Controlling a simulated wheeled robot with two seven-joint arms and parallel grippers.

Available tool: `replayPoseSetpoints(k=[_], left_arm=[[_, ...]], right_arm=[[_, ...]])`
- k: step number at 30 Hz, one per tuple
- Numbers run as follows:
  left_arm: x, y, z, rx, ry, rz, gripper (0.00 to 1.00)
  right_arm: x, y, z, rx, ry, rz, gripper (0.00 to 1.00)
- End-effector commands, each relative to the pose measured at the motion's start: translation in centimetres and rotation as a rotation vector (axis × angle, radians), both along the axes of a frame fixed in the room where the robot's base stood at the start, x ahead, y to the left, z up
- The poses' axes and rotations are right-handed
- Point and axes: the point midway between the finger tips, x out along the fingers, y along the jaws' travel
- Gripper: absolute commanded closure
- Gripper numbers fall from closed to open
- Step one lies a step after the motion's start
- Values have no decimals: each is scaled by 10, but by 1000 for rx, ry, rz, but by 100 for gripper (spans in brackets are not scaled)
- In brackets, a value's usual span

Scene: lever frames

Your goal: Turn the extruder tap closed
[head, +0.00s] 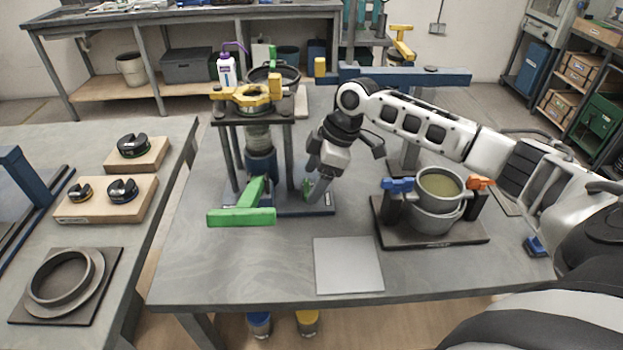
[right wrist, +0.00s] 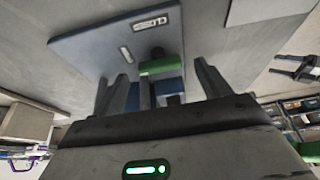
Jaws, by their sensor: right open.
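The extruder (head: 260,140) stands at the left of the middle table, with a yellow collar on top and a blue lower body. A blue base plate (right wrist: 105,40) with white labels lies behind. My left gripper is not in view.
A pot holder with orange and blue clamps (head: 432,205) stands right of the extruder, below my right arm. A bare grey plate (head: 348,265) lies at the table's front. A side table (head: 110,225) at left holds wooden blocks and a ring.

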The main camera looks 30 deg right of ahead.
Motion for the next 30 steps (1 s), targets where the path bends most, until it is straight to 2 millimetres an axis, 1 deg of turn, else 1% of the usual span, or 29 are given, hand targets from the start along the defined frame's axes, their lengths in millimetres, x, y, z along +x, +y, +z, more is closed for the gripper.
replayPoseSetpoints(k=[3,6,14,15,17,18,19,20,30], left_arm=[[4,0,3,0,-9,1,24],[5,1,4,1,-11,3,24],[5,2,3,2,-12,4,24],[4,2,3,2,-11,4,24],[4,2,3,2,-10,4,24],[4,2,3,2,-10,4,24],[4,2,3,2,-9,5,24],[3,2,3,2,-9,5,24],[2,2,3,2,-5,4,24]], right_arm=[[2,4,-11,0,1,0,24],[3,5,-15,0,0,-1,24],[3,6,-16,0,0,0,24],[3,6,-16,0,0,0,29],[3,6,-16,0,0,0,46],[3,6,-16,0,0,0,57],[3,6,-16,0,0,0,65],[3,6,-16,0,0,0,68],[3,6,-15,0,0,-36,68]])
